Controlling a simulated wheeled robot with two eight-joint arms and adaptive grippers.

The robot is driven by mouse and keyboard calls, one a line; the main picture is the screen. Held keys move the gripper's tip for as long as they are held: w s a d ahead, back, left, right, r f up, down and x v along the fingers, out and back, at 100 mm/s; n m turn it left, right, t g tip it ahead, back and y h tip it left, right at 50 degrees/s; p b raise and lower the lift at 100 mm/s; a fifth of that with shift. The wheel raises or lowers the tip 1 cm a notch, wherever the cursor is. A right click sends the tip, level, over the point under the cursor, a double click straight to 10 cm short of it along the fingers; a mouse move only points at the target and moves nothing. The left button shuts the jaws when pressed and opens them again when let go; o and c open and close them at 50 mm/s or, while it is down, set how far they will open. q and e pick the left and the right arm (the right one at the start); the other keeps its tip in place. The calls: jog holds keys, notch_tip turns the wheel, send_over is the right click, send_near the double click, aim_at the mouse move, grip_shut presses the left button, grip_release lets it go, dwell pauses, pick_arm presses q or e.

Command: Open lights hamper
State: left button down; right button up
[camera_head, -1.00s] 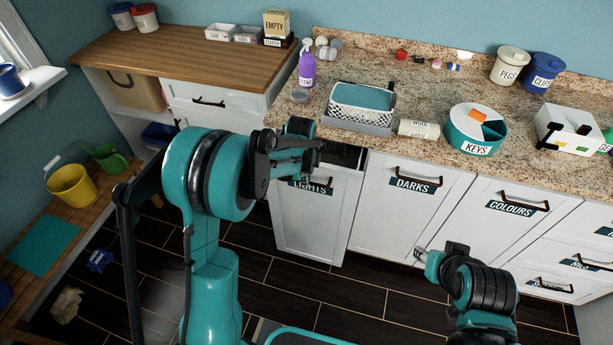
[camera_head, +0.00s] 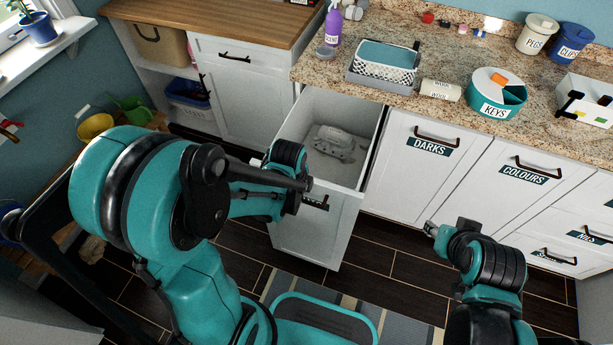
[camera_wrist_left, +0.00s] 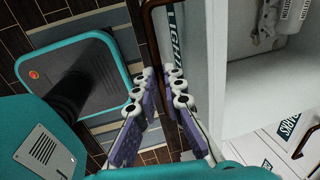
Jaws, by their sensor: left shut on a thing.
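The lights hamper (camera_head: 345,225) is a white pull-out drawer under the counter. It stands well out from the cabinet in the head view, with its inside showing. A pale grey item lies in it (camera_head: 334,143). Its dark bar handle (camera_wrist_left: 150,30) runs down between the fingers in the left wrist view, beside the partly seen label (camera_wrist_left: 177,40). My left gripper (camera_wrist_left: 163,78) is shut on that handle; my arm hides most of the hold in the head view. My right gripper (camera_head: 432,229) hangs in front of the darks front, apart from it, its jaws too small to read.
The darks hamper (camera_head: 418,175) and colours hamper (camera_head: 515,195) are closed to the right. The granite counter (camera_head: 440,60) holds a basket (camera_head: 385,62), a keys tin (camera_head: 497,92) and other items. Dark floor (camera_head: 395,285) lies clear in front of the cabinets.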

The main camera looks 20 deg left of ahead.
pick_arm(q)
jog(key=shift+s, duration=2.35)
jog(key=c, duration=1.9)
grip_release()
jog(key=shift+r, duration=0.15)
jog(key=r, duration=0.3)
jog(key=s+r, duration=0.1)
jog(key=r, duration=0.3)
jog(key=s+r, duration=0.1)
jog(key=r, duration=0.3)
jog(key=shift+s+a+r, duration=0.1)
jog(key=shift+r, duration=0.15)
jog(key=r+n+t, duration=0.1)
jog(key=n, duration=0.5)
jog(key=r+n+t, duration=0.1)
jog(key=n+t, duration=0.1)
jog(key=n, duration=0.4)
jog(key=r+n+t, duration=0.2)
jog(key=n, duration=0.4)
jog(key=shift+w, duration=0.35)
